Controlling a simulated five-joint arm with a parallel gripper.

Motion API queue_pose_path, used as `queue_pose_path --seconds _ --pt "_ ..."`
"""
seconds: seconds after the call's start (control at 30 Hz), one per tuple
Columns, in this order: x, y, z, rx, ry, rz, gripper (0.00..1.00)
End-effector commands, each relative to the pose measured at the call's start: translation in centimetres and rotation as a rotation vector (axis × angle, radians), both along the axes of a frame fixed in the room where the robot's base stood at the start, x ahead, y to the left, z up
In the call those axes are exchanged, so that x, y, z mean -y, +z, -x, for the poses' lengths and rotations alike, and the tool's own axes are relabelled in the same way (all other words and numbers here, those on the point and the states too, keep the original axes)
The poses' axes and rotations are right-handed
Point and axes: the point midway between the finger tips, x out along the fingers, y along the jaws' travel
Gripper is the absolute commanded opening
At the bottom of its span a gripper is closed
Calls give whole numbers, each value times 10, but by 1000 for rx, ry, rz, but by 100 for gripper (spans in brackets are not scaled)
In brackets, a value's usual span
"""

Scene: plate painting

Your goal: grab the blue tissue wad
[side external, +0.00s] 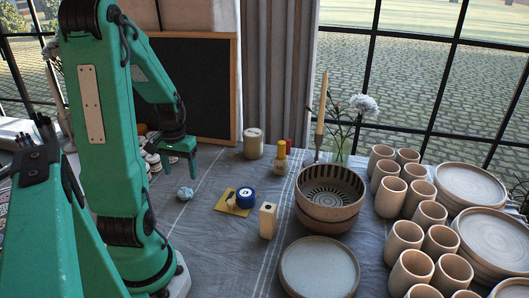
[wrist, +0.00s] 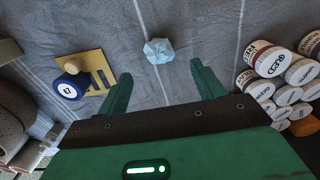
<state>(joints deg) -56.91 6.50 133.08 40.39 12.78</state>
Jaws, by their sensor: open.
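The blue tissue wad (side external: 185,193) is a small crumpled pale-blue ball. It lies on the grey cloth, left of the yellow card in the side external view. In the wrist view the wad (wrist: 159,51) lies beyond my fingertips, near the top middle. My gripper (side external: 180,163) hangs above the cloth, behind and above the wad in the side view. In the wrist view my gripper (wrist: 160,80) has its two green fingers spread apart, with nothing between them. The wad is apart from both fingers and fully visible.
A wooden block (side external: 268,220), stacked bowls (side external: 330,195) and cups stand to the right. Labelled paint pots (wrist: 268,62) lie piled at right. Cloth around the wad is clear.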

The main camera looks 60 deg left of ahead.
Motion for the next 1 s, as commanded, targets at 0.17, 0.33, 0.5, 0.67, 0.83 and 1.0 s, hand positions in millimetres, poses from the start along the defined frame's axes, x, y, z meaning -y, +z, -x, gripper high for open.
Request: queue_pose_path --seconds 0.17,0.33,0.5,0.67,0.83,1.0 --pt "-1 -2 1 -1 2 1 68" --pt "0 -10 0 -1 2 3 68" --pt "0 -23 1 -2 2 4 68" --pt "0 -27 0 -1 2 1 68" --pt "0 -28 0 -1 2 1 68" --pt "1 -37 0 -1 1 3 68"
